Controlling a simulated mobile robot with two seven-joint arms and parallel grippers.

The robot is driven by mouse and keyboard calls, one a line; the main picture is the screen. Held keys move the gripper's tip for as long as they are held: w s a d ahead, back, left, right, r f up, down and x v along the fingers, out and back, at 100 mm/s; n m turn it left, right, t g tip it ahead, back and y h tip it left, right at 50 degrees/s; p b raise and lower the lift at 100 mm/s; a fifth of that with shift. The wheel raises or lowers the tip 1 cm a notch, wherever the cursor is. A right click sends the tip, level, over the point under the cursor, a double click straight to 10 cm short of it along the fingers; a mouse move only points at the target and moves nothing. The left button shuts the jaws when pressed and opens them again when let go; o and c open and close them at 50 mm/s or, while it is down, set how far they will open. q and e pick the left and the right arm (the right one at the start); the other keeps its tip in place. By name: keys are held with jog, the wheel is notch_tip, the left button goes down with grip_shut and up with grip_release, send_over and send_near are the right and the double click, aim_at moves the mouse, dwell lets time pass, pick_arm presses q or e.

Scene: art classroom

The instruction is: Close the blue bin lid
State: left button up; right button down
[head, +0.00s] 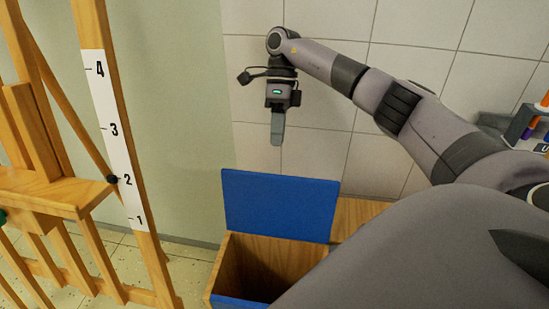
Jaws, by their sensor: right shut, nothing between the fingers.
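The blue bin lid (280,206) stands upright at the back edge of a wooden bin (229,263). The lid is open and the bin's dark inside shows. A strip of blue shows low on the bin's front, and my own arm covers part of its right side. My right gripper (277,140) is above and behind the lid, pointing down, with its fingers together and empty. A gap shows between its fingertips and the lid's top edge. My left gripper is not in view.
A wooden easel (45,195) with a numbered white strip (114,140) stands at the left. A tiled wall (330,100) is behind the bin. A wooden surface (353,215) adjoins the bin's right, and a holder with markers (522,125) is at the far right.

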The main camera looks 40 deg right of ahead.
aim_at(275, 175)
jog(key=shift+b+x, duration=0.45)
jog(key=shift+x, duration=4.45)
jog(key=shift+a, duration=0.1)
jog(key=shift+s+r, duration=0.1)
jog(key=shift+r, duration=0.05)
